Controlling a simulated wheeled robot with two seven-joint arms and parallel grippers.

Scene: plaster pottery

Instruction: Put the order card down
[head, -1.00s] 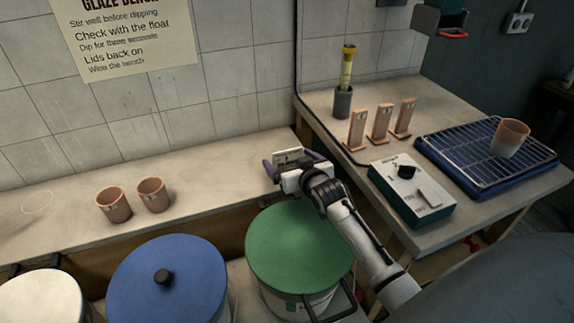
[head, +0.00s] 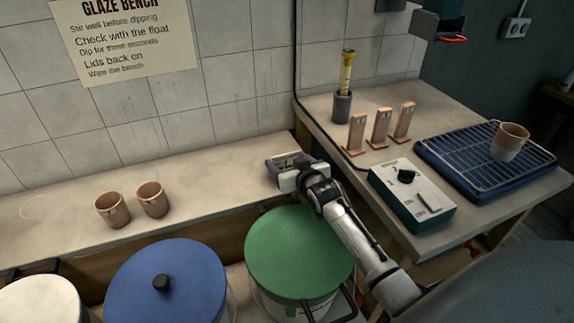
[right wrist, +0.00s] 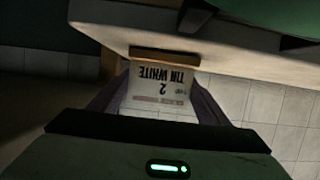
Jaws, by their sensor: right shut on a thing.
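The order card (right wrist: 162,88) is a pale card reading "2 TIN WHITE", upside down in the right wrist view. A brown wooden strip (right wrist: 165,57) lies along its far edge; I cannot tell whether it belongs to the card. My right gripper (right wrist: 160,105) is shut on the card, a purple-grey finger at each side. In the head view my right gripper (head: 293,167) is at the right end of the pale bench (head: 225,175), behind the green-lidded bucket. I cannot tell whether the card touches the bench. My left gripper is out of view.
Two terracotta cups (head: 113,209) (head: 152,198) stand on the bench to the left. Green (head: 298,252) and blue (head: 165,285) lidded buckets stand in front. The right table holds a control box (head: 413,196), several upright clay tiles (head: 379,128) and a blue rack (head: 470,160).

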